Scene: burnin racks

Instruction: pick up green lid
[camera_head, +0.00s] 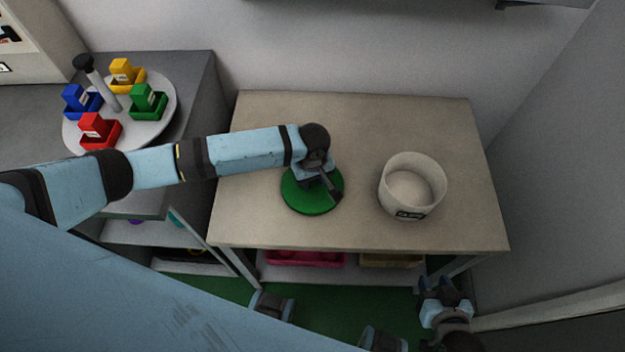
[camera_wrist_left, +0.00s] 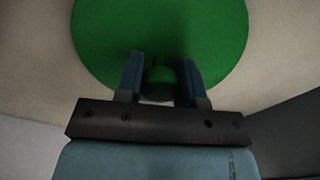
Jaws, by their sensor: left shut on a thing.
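The green lid (camera_head: 312,203) is a round disc on or just above the tan table, left of the white tub; I cannot tell whether it touches the tabletop. My left gripper (camera_head: 325,186) is over the lid, shut on its small knob. In the left wrist view the fingers (camera_wrist_left: 160,78) stand on either side of the green knob, with the lid (camera_wrist_left: 160,30) filling the area beyond. My arm hides part of the lid in the head view. My right gripper (camera_head: 442,284) is open and empty, low in front of the table.
An open white tub (camera_head: 412,200) with a dark label stands on the table (camera_head: 270,120) to the right of the lid. A round grey carousel (camera_head: 122,120) with blue, yellow, green and red bins stands on the grey counter at left. Pink and yellow trays sit beneath the table. The table's back is clear.

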